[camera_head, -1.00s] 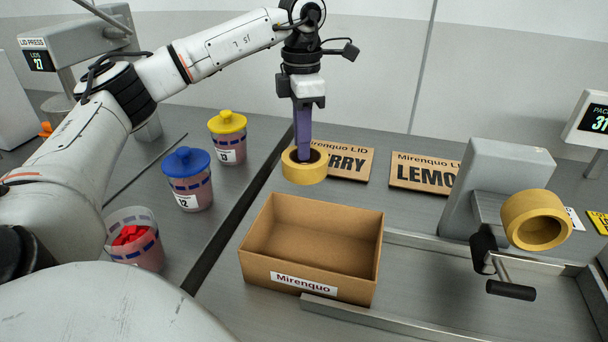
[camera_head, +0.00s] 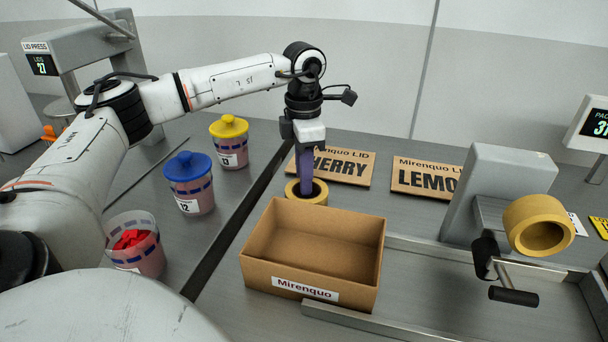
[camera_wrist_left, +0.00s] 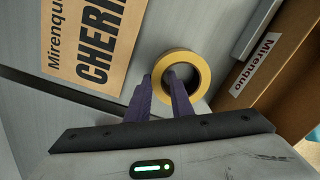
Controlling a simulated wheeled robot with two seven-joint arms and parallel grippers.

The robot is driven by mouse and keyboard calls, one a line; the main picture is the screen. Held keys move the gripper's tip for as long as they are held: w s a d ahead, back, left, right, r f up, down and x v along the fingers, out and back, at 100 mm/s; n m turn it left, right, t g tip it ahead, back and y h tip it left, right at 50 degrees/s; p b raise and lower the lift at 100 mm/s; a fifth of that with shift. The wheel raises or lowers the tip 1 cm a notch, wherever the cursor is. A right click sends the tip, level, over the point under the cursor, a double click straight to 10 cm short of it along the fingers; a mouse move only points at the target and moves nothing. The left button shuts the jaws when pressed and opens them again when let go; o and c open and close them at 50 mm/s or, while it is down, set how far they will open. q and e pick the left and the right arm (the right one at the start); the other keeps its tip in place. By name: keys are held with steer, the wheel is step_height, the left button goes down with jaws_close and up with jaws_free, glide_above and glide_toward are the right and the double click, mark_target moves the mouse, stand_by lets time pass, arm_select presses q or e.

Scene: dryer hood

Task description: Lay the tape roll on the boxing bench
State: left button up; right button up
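The yellow tape roll (camera_head: 307,196) is low over or on the grey bench, just behind the open cardboard box; the box hides part of its front, and I cannot tell whether it touches the bench. My left gripper (camera_head: 306,180) points down at it. In the left wrist view, the two purple fingers (camera_wrist_left: 160,80) straddle one wall of the roll (camera_wrist_left: 203,72), one finger in its hole and one outside, and appear shut on it. My right gripper is in neither view.
The cardboard box (camera_head: 262,272) stands close in front of the roll. The CHERRY lid card (camera_head: 345,168) and LEMON card (camera_head: 425,178) lie behind. A tape dispenser (camera_head: 500,200) with another yellow roll (camera_head: 538,224) stands right. Lidded tubs (camera_head: 188,182) stand left, past a dark seam.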

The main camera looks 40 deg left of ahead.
arm_select(q)
steer(key=shift+o, duration=0.7)
steer(key=shift+r, duration=0.1)
step_height(320, 180, up, 12)
